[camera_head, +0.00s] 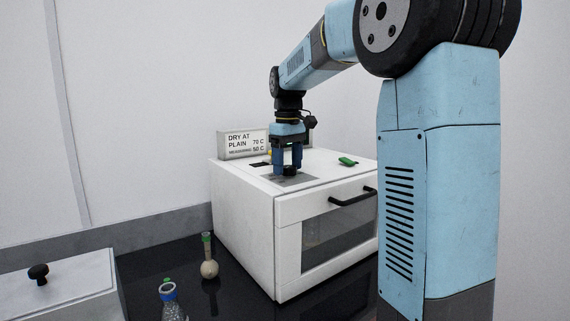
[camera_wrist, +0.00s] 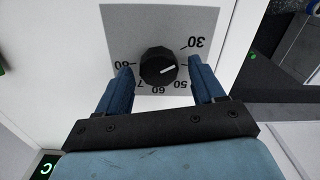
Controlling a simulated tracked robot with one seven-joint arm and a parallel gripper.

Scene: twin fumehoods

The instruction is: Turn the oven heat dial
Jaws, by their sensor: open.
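The white oven (camera_head: 243,228) stands on the dark bench, with a grey dial plate on its top. The black heat dial (camera_head: 290,170) sits on that plate. In the wrist view the dial (camera_wrist: 158,66) has a white pointer line toward the right, between the marks 50 and 30; the scale shows 30, 50, 60, 7-something and 80. My gripper (camera_wrist: 160,84) points down over the dial, its blue fingers apart on either side of it. A gap shows between each finger and the dial. In the head view my gripper (camera_head: 288,160) is above the oven top.
A sign (camera_head: 243,143) reading "DRY AT PLAIN 70 C", with a smaller 50 C line, stands behind the oven. A green object (camera_head: 348,161) lies on the oven top.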

